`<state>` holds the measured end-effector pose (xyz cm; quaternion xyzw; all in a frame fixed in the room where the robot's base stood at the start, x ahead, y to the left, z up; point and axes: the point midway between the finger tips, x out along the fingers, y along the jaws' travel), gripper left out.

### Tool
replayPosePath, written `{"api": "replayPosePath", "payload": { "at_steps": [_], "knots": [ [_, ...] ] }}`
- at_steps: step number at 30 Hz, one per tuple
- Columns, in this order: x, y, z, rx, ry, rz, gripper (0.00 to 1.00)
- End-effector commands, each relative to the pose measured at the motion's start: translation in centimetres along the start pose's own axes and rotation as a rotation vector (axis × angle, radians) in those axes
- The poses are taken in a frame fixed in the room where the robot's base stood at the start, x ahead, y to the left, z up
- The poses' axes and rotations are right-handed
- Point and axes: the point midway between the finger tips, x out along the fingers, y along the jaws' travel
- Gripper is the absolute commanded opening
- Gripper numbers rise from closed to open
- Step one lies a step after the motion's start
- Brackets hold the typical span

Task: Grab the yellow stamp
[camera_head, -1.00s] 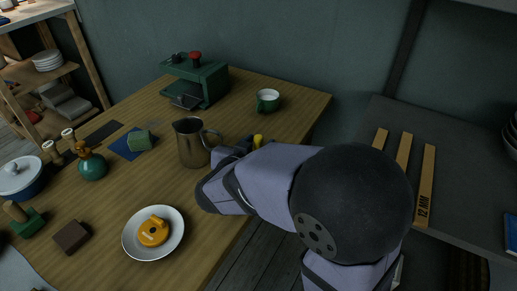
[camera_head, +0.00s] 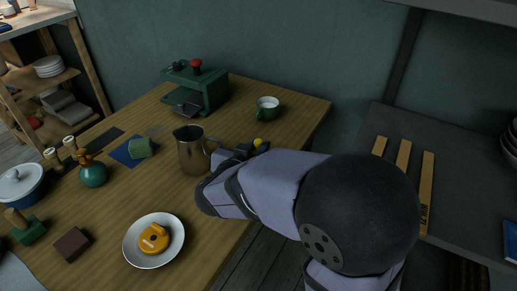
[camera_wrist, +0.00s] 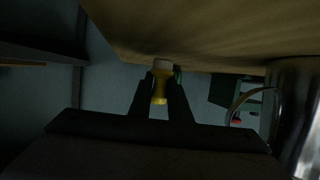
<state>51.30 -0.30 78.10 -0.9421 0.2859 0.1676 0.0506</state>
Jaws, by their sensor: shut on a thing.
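The yellow stamp (camera_wrist: 160,92) is between the two dark fingers of my gripper (camera_wrist: 160,86) in the wrist view, with a pale end at the table side. My gripper is shut on it. In the head view only a small yellow part of the stamp (camera_head: 258,142) shows, just right of the metal pitcher, and my arm hides most of the gripper. Whether the stamp touches the table (camera_head: 232,165) I cannot tell.
The metal pitcher (camera_head: 189,152) stands close to the left of my gripper; it also shows in the wrist view (camera_wrist: 301,110). A green mug (camera_head: 267,108) and a green machine (camera_head: 205,90) stand behind. A white plate (camera_head: 135,259) with an orange object lies in front.

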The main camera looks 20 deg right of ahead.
Motion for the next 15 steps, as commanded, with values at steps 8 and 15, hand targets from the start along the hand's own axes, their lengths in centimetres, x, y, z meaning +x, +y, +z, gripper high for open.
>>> {"api": "replayPosePath", "payload": {
  "at_steps": [8, 15],
  "knots": [
    [-1.8, 0.0, -5.0, 0.004, 0.003, -0.001, 0.00],
    [-2.8, 0.0, -7.6, 0.002, 0.002, 0.000, 0.00]
  ]
}}
